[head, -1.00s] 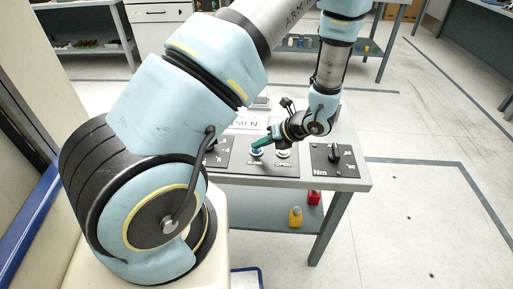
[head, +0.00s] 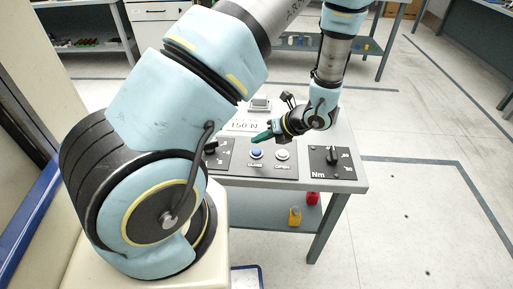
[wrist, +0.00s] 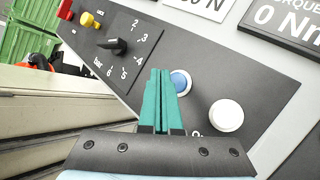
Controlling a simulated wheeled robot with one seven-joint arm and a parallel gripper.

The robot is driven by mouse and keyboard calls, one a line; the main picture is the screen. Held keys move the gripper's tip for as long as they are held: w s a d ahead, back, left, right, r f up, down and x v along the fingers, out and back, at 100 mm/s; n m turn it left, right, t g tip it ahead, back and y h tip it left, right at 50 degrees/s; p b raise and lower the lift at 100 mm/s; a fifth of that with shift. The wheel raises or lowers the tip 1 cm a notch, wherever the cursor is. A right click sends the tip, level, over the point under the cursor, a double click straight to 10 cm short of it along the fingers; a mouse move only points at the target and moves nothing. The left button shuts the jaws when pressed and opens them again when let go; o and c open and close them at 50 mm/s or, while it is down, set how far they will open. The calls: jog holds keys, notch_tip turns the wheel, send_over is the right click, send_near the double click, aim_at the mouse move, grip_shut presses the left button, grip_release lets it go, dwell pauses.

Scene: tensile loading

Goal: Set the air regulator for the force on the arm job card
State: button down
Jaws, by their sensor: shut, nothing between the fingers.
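The air regulator is a black knob (wrist: 116,46) on a dark panel, with a bar scale marked 2 to 6. It lies ahead and left of my fingers in the wrist view. In the head view the knob (head: 211,147) is partly hidden by my arm. I cannot tell its exact setting. The job card (head: 244,126) reads 150 N; the wrist view cuts it off. My gripper (head: 257,139) is shut and empty, its green fingers (wrist: 159,77) together above the panel. They are near the blue button (head: 256,153), apart from the knob.
A white button (wrist: 226,115) sits right of the blue one. A separate Nm knob (head: 333,154) is at the bench's right end. A 0 Nm sign (wrist: 290,20) stands behind.

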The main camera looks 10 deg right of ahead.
aim_at(259, 152)
jog(key=shift+r+p, duration=1.05)
jog(key=shift+r, duration=0.6)
